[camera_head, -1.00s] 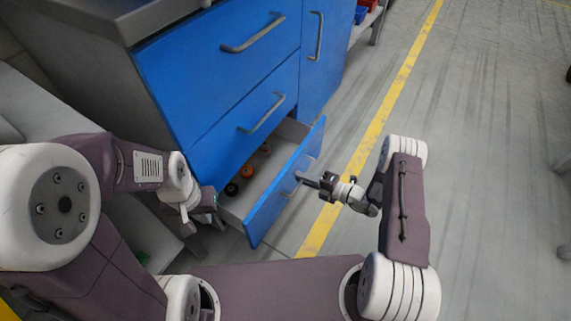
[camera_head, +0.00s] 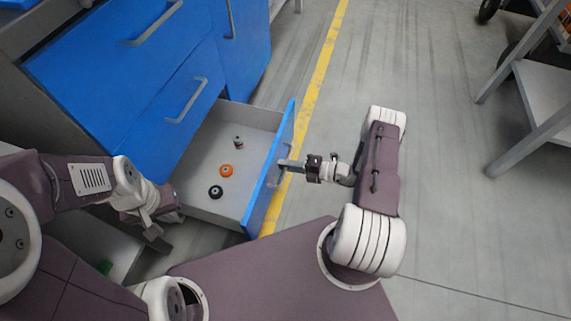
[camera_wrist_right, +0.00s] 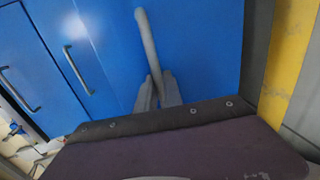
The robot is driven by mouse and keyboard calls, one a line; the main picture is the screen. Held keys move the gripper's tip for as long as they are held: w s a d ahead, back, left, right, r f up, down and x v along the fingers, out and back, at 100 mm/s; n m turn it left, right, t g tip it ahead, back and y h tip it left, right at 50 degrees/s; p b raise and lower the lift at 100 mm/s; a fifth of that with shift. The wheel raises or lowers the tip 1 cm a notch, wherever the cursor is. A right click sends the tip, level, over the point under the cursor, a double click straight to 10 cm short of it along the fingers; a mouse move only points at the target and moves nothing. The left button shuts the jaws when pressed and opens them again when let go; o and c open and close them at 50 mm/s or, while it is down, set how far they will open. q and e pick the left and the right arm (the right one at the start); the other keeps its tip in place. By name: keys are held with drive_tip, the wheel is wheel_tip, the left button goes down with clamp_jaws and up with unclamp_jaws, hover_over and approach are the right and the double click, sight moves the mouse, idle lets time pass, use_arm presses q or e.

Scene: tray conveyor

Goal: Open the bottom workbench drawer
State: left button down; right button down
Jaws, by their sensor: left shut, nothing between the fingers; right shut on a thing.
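The bottom drawer (camera_head: 262,197) of the blue workbench (camera_head: 122,98) is pulled well out, and its grey inside shows in the head view. My right gripper (camera_head: 284,165) is at the outer side of the drawer front, shut on the bottom drawer handle. In the right wrist view the grey handle (camera_wrist_right: 148,45) runs down between the fingertips (camera_wrist_right: 157,88) against the blue front. My left gripper (camera_head: 165,228) is shut and empty, low beside the near side of the drawer. Its fingertips are hard to make out.
Inside the drawer lie an orange round part (camera_head: 226,171), a black round part (camera_head: 216,192) and a small dark part (camera_head: 238,142). The drawer above (camera_head: 185,100) is closed. Grey floor with a yellow line (camera_head: 322,75) lies open to the right; a grey rack (camera_head: 545,95) stands far right.

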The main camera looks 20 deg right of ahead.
drive_tip(key=c, duration=1.5)
unclamp_jaws()
drive_tip(key=shift+s+d+r, duration=0.1)
drive_tip(key=shift+d, duration=0.1)
drive_tip(key=p+v, duration=0.3)
drive_tip(key=v, duration=0.5)
drive_tip(key=shift+s+d+p, duration=0.2)
drive_tip(key=shift+p, duration=0.15)
